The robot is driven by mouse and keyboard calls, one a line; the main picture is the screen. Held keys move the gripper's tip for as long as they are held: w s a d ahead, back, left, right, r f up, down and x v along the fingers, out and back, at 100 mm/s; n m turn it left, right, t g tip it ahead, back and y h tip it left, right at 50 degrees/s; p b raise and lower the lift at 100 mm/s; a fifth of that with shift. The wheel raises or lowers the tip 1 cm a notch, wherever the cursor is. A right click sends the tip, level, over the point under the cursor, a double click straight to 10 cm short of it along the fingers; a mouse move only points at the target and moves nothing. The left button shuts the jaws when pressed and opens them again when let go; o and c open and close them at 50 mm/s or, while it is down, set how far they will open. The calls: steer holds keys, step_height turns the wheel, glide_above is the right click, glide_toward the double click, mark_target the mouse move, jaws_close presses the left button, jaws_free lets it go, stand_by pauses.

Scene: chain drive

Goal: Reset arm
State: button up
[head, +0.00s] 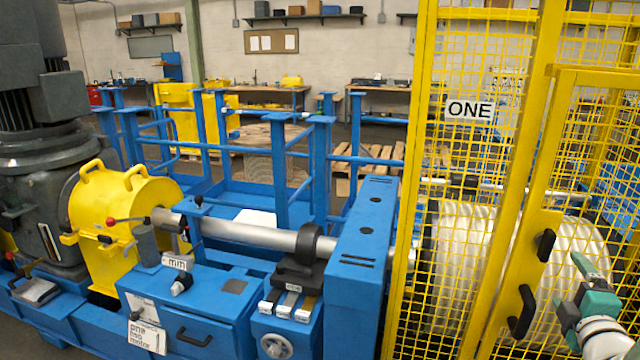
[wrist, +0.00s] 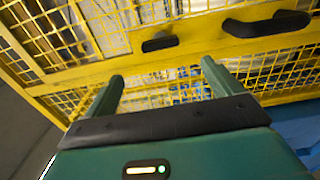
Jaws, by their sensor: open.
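My gripper (head: 577,283) is at the lower right of the head view, in front of the yellow mesh gate. It is green, and its fingers point up and left toward the gate. In the wrist view my gripper (wrist: 162,72) shows two green fingers spread apart with nothing between them. The yellow gate frame (wrist: 200,53) lies just beyond the fingertips. Two black handles are on the gate, a small one (head: 545,244) and a longer one (head: 522,311). Both also show in the wrist view, the small one (wrist: 157,43) and the longer one (wrist: 266,24). I see no contact with either.
A yellow mesh cage with a "ONE" sign (head: 469,110) fills the right side, with a large pale drum (head: 475,250) behind it. A blue machine housing (head: 362,255), a steel shaft (head: 245,234) and a yellow guard (head: 125,210) stand to the left.

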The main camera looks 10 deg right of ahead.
steer(key=w+a+m+g+y, duration=0.2)
steer(key=w+a+m, duration=0.2)
steer(key=a, duration=0.5)
steer(key=w+a+m+g+y, duration=0.15)
steer(key=w+a+m, duration=0.25)
steer(key=a, duration=0.5)
steer(key=s+a+f+m+g+y, duration=0.1)
steer(key=s+a+g+y, duration=0.1)
steer(key=a, duration=0.6)
steer(key=s+a+f+m+g+y, duration=0.1)
steer(key=s+a+g, duration=0.1)
steer(key=s+a, duration=0.3)
steer(key=s+a+f+m+g+y, duration=0.2)
steer(key=s+a, duration=0.2)
steer(key=a, duration=0.7)
steer(key=shift+y, duration=0.35)
